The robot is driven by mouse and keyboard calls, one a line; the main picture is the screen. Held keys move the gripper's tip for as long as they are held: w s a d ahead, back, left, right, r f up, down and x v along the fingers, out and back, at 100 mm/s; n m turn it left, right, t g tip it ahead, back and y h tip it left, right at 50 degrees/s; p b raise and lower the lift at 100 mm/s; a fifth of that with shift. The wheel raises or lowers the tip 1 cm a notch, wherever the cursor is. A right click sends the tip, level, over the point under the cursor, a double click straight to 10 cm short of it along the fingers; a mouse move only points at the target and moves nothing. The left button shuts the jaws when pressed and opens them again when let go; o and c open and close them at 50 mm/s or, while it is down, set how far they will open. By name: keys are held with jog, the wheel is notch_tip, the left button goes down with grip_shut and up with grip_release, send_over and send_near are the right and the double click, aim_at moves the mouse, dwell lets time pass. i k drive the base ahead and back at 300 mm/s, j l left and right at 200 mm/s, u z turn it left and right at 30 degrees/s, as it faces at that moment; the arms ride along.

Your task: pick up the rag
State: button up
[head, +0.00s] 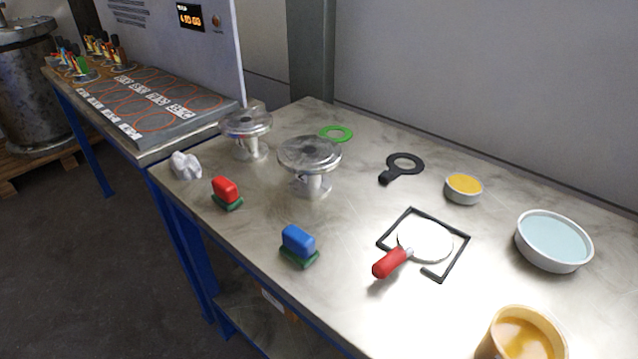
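The rag is most likely the crumpled white cloth (186,165) at the left end of the metal table, close to its left edge. It lies in a small bunched heap and nothing covers it. A red block on a green base (227,192) sits to its right and nearer. My gripper is not in view.
Two flanged metal vessels (310,156) (247,128) stand right of the cloth. A blue block (299,244), red-handled tool (391,263), black ring (404,164), green ring (337,133), yellow dish (463,188), water bowl (553,241) and tan cup (522,335) occupy the table (250,222).

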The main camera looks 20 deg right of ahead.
aim_at(186, 167)
jog(key=j+z, duration=0.15)
jog(key=z, duration=0.45)
jog(key=i+j+z, duration=0.1)
jog(key=j+z, duration=0.2)
jog(key=j, duration=0.15)
jog(key=j+z, duration=0.25)
jog(key=j, duration=0.2)
jog(key=j+z, duration=0.15)
jog(key=j, duration=0.9)
jog(key=i+j, duration=0.1)
jog(key=j, duration=0.35)
jog(key=i, duration=0.3)
